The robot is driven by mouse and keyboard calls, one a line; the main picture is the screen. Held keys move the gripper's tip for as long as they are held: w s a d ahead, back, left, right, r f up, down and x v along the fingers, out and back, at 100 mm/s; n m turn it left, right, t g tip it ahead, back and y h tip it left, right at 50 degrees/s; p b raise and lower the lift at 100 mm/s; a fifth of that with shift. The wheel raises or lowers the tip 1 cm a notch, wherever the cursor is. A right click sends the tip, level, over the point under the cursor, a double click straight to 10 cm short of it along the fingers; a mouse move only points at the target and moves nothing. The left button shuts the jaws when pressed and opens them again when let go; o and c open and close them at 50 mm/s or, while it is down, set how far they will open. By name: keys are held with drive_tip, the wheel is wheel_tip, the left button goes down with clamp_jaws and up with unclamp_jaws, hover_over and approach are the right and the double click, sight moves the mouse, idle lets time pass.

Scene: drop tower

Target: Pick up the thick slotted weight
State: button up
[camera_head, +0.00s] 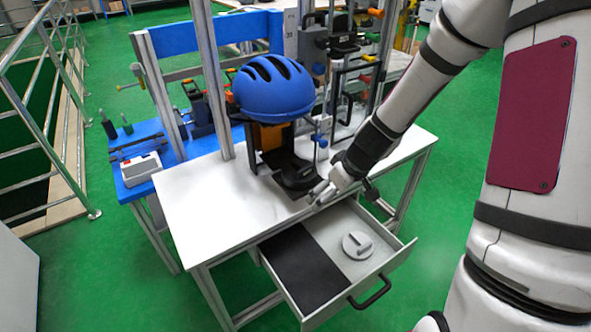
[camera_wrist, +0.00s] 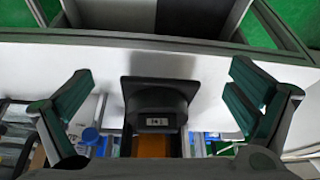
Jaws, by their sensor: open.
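A round grey disc (camera_head: 357,245) with a slot and a raised bar lies flat in the light right part of the open drawer (camera_head: 398,262); it looks like the slotted weight, though its thickness is hard to judge. My gripper (camera_head: 318,193) is above the white table's front edge, behind and left of the disc and apart from it. In the wrist view my gripper (camera_wrist: 163,78) has its two fingers spread wide with nothing between them. The disc does not show in the wrist view.
A blue helmet (camera_head: 273,87) sits on the drop tower above a black base (camera_head: 297,176), close to my gripper on the white table (camera_head: 200,205). The drawer has a dark mat (camera_head: 305,268) on its left and a black handle (camera_head: 371,293) in front. The left tabletop is clear.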

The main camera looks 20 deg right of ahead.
sight(302, 170)
drive_tip(key=shift+w+a+f+p, duration=0.15)
drive_tip(key=shift+w+a+p, duration=0.45)
drive_tip(key=shift+w, duration=1.25)
drive_tip(key=shift+w+a+f+p, duration=0.25)
drive_tip(key=shift+w+a, duration=0.7)
drive_tip(key=shift+w, duration=0.95)
drive_tip(key=shift+w+a+f+p, duration=0.1)
drive_tip(key=shift+w+a+p, duration=0.5)
drive_tip(key=shift+w, duration=1.25)
drive_tip(key=shift+w+a+f, duration=0.2)
drive_tip(key=shift+f, duration=0.4)
drive_tip(key=shift+c, duration=0.6)
